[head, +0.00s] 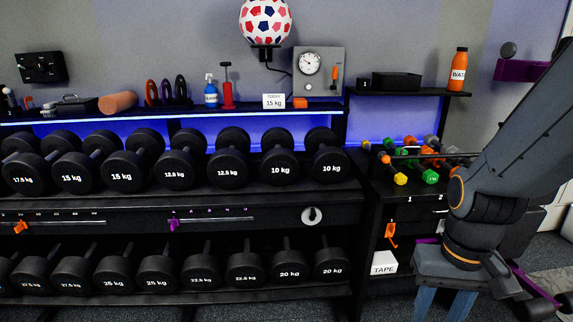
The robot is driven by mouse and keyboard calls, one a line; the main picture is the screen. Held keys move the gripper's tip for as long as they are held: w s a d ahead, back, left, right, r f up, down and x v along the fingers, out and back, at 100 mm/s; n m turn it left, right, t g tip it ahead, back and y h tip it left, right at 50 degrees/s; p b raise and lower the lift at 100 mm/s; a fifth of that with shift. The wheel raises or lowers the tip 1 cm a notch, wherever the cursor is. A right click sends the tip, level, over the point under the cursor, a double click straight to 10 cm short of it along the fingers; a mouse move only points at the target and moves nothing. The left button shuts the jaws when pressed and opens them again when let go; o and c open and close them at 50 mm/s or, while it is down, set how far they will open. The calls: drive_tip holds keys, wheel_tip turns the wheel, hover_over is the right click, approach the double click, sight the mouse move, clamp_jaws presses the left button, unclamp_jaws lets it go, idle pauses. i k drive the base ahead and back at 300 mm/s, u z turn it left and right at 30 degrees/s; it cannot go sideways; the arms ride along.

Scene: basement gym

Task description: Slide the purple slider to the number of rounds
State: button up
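The purple slider (173,223) sits at the left end of a short horizontal scale (213,218) on the dark front rail between the two dumbbell rows. Small numbers stand above the scale, too small to read surely. The slider's handle hangs below the slot. No written number of rounds is legible in this view. My arm crosses the right side, rising out of the top right of the picture. My gripper is not in view, and nothing touches the slider.
Dumbbells protrude above and below the rail. A card (273,101) reads "TODAY 15 kg". An orange hook (391,235) hangs on the cabinet.

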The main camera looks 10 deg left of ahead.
sight(174, 223)
drive_tip(key=u, duration=1.95)
drive_tip(key=i, duration=0.3)
drive_tip(key=z, duration=1.5)
drive_tip(key=i, duration=0.5)
drive_tip(key=u, duration=1.25)
